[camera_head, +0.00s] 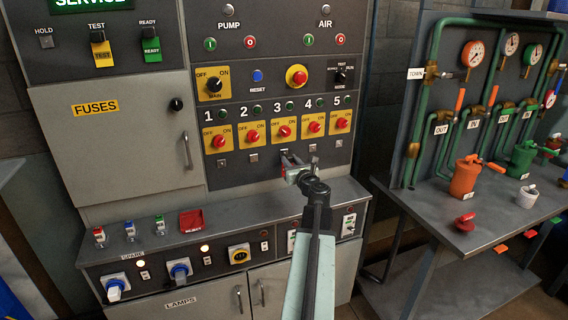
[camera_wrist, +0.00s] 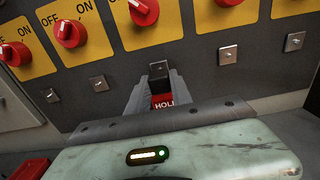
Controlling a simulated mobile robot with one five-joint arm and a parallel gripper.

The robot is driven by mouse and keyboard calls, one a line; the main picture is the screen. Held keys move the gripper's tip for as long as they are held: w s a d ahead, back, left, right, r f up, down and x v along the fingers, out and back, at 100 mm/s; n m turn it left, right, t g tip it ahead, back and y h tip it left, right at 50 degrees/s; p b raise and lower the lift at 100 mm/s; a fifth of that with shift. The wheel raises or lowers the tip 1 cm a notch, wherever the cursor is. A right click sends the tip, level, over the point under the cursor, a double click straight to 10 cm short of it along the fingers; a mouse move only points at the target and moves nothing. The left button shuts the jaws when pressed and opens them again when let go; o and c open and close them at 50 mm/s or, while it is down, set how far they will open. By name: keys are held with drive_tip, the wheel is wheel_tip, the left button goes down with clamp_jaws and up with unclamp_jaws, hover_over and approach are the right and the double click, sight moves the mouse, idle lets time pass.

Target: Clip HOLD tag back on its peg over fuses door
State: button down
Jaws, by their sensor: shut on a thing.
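My gripper (camera_head: 288,160) is shut on the red HOLD tag (camera_wrist: 163,101), in front of the panel below switch 3. In the wrist view the tag sits between the two fingers, its lower part hidden by the gripper body. A small metal peg plate (camera_wrist: 158,69) shows just above and behind the tag; I cannot tell whether the tag touches it. The peg (camera_head: 46,42) under the HOLD label is bare at the upper left, above the grey fuses door (camera_head: 125,145), which is closed.
Yellow TEST (camera_head: 102,54) and green READY (camera_head: 151,49) tags hang right of the HOLD peg. Red switches (camera_head: 284,131) line the panel above my gripper. A ledge (camera_head: 240,220) with a red tray (camera_head: 191,221) juts out below. A pipe bench (camera_head: 480,235) stands at right.

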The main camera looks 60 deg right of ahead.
sight(291, 161)
drive_tip(key=shift+v, duration=1.5)
drive_tip(key=shift+s, duration=0.15)
